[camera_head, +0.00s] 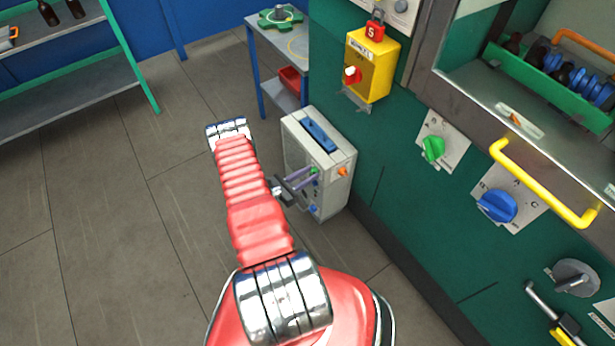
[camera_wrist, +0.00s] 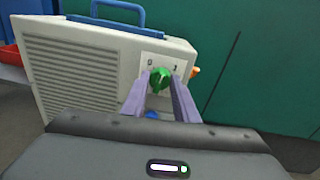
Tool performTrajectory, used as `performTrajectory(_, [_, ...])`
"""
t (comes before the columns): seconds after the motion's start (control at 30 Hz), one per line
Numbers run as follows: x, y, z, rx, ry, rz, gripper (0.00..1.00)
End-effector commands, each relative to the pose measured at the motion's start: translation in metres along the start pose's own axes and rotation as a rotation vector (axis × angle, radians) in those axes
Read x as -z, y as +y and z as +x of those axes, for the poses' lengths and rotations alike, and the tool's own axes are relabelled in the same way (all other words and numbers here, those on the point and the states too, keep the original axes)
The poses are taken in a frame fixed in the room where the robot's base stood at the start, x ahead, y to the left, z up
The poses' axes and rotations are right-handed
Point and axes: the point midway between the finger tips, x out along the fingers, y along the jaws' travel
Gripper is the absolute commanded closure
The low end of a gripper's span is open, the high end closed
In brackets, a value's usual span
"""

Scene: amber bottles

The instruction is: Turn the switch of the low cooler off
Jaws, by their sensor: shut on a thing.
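The low cooler (camera_head: 293,151) is a pale box with a blue top handle and a slatted side, standing on the floor against the green wall. It fills the left of the wrist view (camera_wrist: 75,75). Its green switch knob (camera_wrist: 159,79) sits on a white plate marked 0 at left and 1 at right. My gripper (camera_wrist: 160,85) has its two purple fingers on either side of the knob, shut on it. In the head view the gripper (camera_head: 306,177) reaches the cooler's front from the left. I cannot tell exactly which mark the knob points to.
A yellow switch box (camera_head: 372,65) with a red padlock, a green knob (camera_head: 432,149) and a blue knob (camera_head: 497,205) are on the wall. Floor left of my arm is clear.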

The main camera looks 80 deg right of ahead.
Motion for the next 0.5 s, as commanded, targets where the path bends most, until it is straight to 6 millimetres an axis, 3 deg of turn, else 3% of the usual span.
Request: performTrajectory(0.5, [-0.0018, 0.0042, 0.0016, 0.020, 0.033, -0.484, 0.95])
